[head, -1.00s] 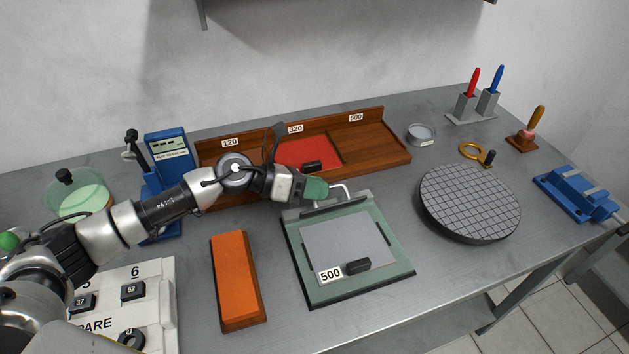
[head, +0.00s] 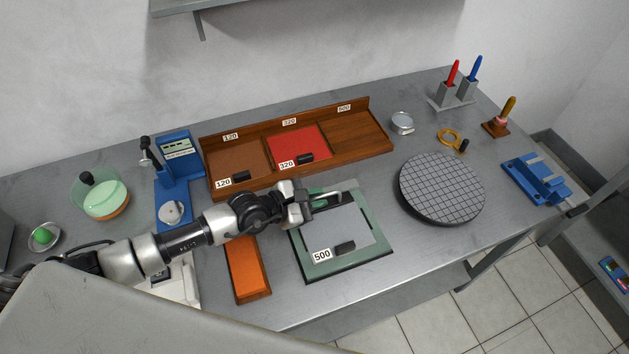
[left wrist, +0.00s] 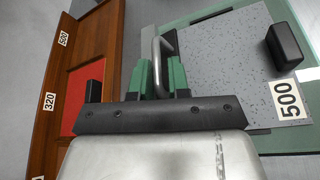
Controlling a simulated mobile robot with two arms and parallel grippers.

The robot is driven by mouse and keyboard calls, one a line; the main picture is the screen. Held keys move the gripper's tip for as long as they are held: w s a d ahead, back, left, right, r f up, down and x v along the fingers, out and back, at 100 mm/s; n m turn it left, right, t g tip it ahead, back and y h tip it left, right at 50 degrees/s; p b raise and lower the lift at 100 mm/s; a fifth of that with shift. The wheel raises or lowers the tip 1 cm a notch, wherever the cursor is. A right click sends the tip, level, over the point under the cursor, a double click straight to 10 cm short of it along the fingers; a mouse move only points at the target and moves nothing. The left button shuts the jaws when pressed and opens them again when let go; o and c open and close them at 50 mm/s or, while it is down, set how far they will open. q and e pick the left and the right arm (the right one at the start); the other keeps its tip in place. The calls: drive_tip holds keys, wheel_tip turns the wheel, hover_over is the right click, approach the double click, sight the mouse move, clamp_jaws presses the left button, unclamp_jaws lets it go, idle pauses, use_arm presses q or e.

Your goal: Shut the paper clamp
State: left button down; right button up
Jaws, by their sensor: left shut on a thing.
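The paper clamp is a bar with a bent metal wire handle (head: 333,197) at the far edge of a green sanding plate (head: 313,271). The plate holds a grey sheet labelled 500 with a black block on it. My left gripper (head: 318,201) is at the clamp's handle from the left. In the left wrist view its green fingers (left wrist: 159,80) are shut on the wire handle (left wrist: 165,45). The gripper hides part of the clamp bar, so whether it presses on the sheet is hard to tell. My right gripper is not in view.
A wooden tray (head: 372,119) with compartments labelled 120, 320 and 500 stands behind the plate. An orange block (head: 248,268) lies to its left, partly under my arm. A round gridded disc (head: 441,188) lies to the right. A blue stand (head: 180,160) is at left.

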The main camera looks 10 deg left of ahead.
use_arm(q)
drive_tip(key=shift+s+f+m+t+y+p, duration=0.1)
drive_tip(key=shift+m+t+y+p, duration=0.2)
drive_tip(key=shift+m+t+p, duration=0.35)
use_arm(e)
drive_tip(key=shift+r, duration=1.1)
use_arm(q)
drive_tip(key=shift+m, duration=0.25)
drive_tip(key=c, duration=1.4)
unclamp_jaws()
drive_tip(key=shift+o, duration=1)
drive_tip(key=shift+a, duration=0.1)
drive_tip(key=shift+f, duration=0.15)
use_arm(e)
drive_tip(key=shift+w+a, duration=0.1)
use_arm(q)
drive_tip(key=b+v, duration=0.1)
drive_tip(key=v, duration=0.9)
drive_tip(key=shift+s+a+r, duration=0.2)
drive_tip(key=shift+a+r, duration=0.05)
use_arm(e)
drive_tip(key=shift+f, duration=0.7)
